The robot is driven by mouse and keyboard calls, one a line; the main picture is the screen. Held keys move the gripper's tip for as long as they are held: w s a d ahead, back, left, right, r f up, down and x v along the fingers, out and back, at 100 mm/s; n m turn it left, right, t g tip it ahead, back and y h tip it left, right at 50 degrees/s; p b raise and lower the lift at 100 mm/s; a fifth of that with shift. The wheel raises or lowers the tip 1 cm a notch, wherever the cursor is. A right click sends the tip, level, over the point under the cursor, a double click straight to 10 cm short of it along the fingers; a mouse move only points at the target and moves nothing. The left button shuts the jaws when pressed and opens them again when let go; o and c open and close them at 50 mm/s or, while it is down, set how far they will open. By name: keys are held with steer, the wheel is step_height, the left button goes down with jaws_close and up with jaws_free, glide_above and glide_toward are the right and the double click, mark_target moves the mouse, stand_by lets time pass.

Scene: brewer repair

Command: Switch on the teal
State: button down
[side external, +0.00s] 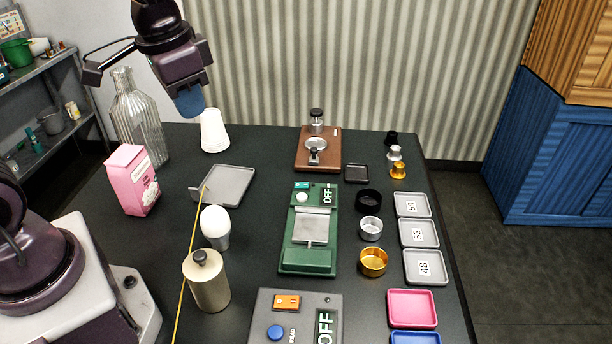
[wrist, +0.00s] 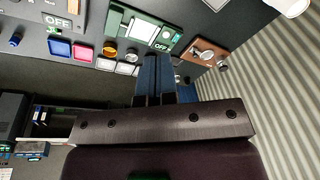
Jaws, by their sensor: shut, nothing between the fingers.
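The green device (side external: 308,262) stands mid-table with a silver plate (side external: 311,227) on top. A small teal rocker switch (side external: 301,185) is at its far left corner, next to a white knob. Its display (side external: 328,195) reads OFF. The green device also shows in the wrist view (wrist: 118,18), upside down, with its OFF display. My gripper (side external: 190,104) is high over the back left of the table, left of and well apart from the green device. Its blue fingers (wrist: 152,80) are together and empty.
A grey device with an orange switch (side external: 287,302) and OFF display stands in front. A glass bottle (side external: 138,120), pink carton (side external: 133,180), white cup (side external: 213,131) and grey tray (side external: 236,183) are at left. A brown wooden stand (side external: 304,160) is behind; cups and trays (side external: 425,268) are at right.

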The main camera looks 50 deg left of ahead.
steer(key=w+a+f+m+g, duration=0.1)
steer(key=w+f+m+g, duration=0.1)
steer(key=w+f+m, duration=0.55)
steer(key=m+t+h, duration=0.1)
steer(key=m+h, duration=0.1)
steer(key=m, duration=1.5)
glide_above(308, 184)
steer(key=s+a, duration=0.1)
steer(key=s, duration=0.1)
step_height(308, 184, down, 6)
steer(key=r, duration=0.1)
steer(key=shift+w+a+f+m, duration=0.2)
steer(key=shift+f+m, duration=0.05)
steer(key=shift+m, duration=0.4)
steer(key=f, duration=0.9)
steer(key=w+d+f, duration=0.1)
steer(key=f, duration=0.4)
steer(key=shift+w+d, duration=0.1)
